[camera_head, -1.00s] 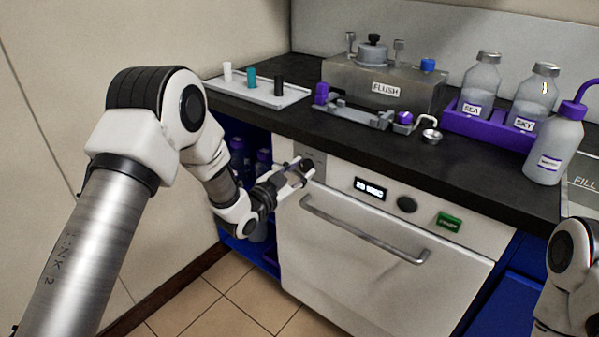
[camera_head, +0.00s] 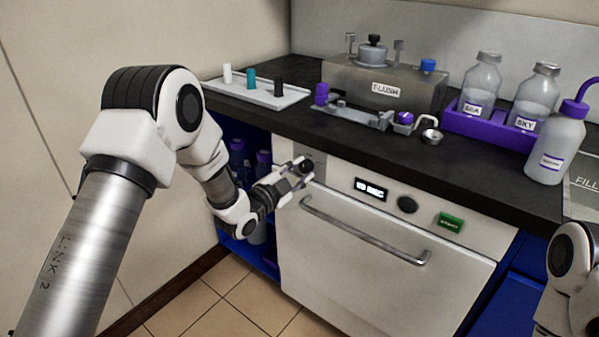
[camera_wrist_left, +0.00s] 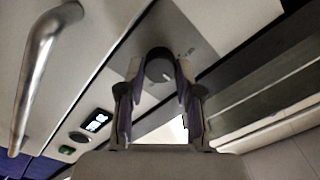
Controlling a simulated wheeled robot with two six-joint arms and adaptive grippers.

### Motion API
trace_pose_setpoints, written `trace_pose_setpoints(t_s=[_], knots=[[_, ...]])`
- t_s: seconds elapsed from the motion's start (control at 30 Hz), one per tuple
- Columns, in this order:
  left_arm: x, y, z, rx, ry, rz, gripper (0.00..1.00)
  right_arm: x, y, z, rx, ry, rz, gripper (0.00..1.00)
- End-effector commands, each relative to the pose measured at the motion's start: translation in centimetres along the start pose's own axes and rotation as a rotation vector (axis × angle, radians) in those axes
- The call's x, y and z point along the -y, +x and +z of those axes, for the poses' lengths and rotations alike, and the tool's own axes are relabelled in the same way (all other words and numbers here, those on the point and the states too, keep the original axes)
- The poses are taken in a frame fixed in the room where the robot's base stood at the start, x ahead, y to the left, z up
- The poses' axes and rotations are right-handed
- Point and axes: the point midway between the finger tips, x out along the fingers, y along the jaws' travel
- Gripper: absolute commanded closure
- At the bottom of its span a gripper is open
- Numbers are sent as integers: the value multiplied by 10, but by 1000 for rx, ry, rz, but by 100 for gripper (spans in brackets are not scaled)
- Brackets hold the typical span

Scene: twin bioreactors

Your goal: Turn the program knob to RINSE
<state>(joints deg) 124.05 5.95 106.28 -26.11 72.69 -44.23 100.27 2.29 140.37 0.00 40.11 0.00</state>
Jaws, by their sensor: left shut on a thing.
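The program knob (camera_head: 305,167) is a dark round knob at the upper left of the white washer front (camera_head: 375,255). In the left wrist view the knob (camera_wrist_left: 159,66) sits between the two fingertips, with a light pointer mark on its face. My left gripper (camera_head: 299,172) is shut on the knob, one finger on each side. The same gripper shows in the left wrist view (camera_wrist_left: 158,85). Small lettering on the grey panel beside the knob is too blurred to read. My right gripper is out of view; only part of my right arm shows at the lower right.
A lit display (camera_head: 370,189), a dark round button (camera_head: 407,204) and a green START button (camera_head: 449,222) lie right of the knob. A metal handle (camera_head: 365,233) runs below. The black counter (camera_head: 480,175) overhangs above, holding bottles and a FLUSH unit (camera_head: 385,88).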

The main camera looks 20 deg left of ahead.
Motion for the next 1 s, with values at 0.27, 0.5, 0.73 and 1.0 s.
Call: trace_pose_setpoints(t_s=[0.27, 0.5, 0.73, 1.0], knots=[[0, 0, 0, -1, 0, 0, 44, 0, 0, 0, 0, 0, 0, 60], [0, 0, 0, 0, -1, 0, 40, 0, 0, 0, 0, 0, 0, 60], [0, -15, 1, 2, -2, 1, 40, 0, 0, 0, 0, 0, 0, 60], [1, -82, 1, 4, -7, -2, 40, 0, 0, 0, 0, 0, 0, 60]])
